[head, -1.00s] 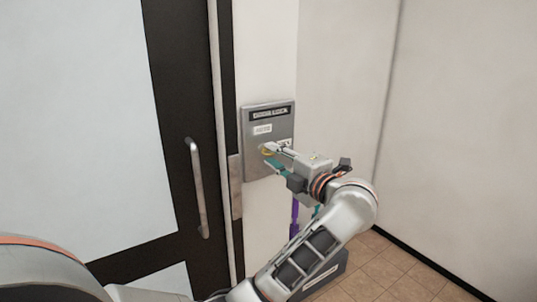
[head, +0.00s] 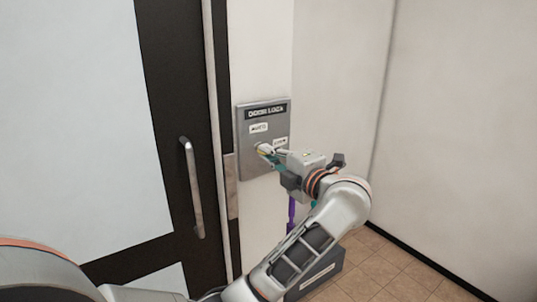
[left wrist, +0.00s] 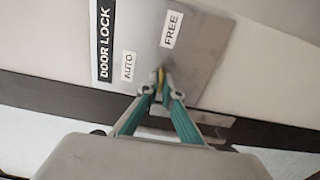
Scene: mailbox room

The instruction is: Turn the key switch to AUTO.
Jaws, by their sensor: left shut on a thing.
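The grey door lock panel (head: 247,165) is on the wall right of the door. Its black DOOR LOCK label is at the top, with the AUTO label (head: 259,128) below it and the FREE label (head: 280,142) lower right. My left gripper (head: 263,151) is at the panel's lower part, its fingers shut on a small yellow key (left wrist: 160,76). In the left wrist view the teal fingers (left wrist: 160,92) meet at the key, near the AUTO (left wrist: 128,66) and FREE (left wrist: 171,29) labels. The fingers hide most of the key and switch, so I cannot tell its setting.
The dark-framed door (head: 165,110) with a vertical handle (head: 193,185) stands left of the panel. Bare walls and tiled floor (head: 395,270) lie to the right.

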